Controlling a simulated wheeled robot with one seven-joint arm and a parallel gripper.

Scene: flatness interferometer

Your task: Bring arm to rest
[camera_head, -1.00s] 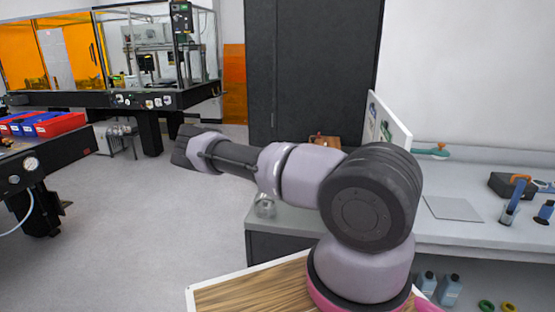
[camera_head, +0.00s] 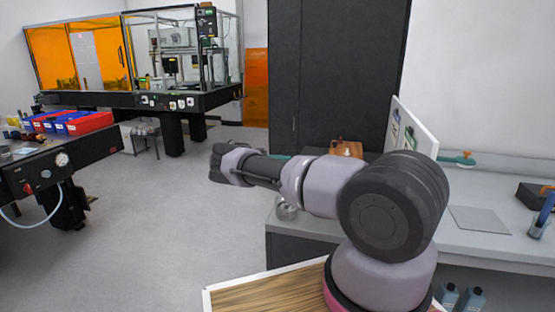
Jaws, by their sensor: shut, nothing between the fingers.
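My arm stretches from its base at the lower right toward the left, roughly level, over the floor beside the bench. My gripper (camera_head: 217,164) is the dark end of the arm at left of centre. It is shut and empty, in open air, and the fingers are small and hard to make out. No object is in contact with it.
A grey bench (camera_head: 485,237) runs along the right, with a flat grey plate (camera_head: 479,219) and a white upright board (camera_head: 418,128). A dark cabinet (camera_head: 335,75) stands behind. An optical table (camera_head: 120,100) and red and blue bins (camera_head: 90,123) are at left. The floor (camera_head: 150,240) is clear.

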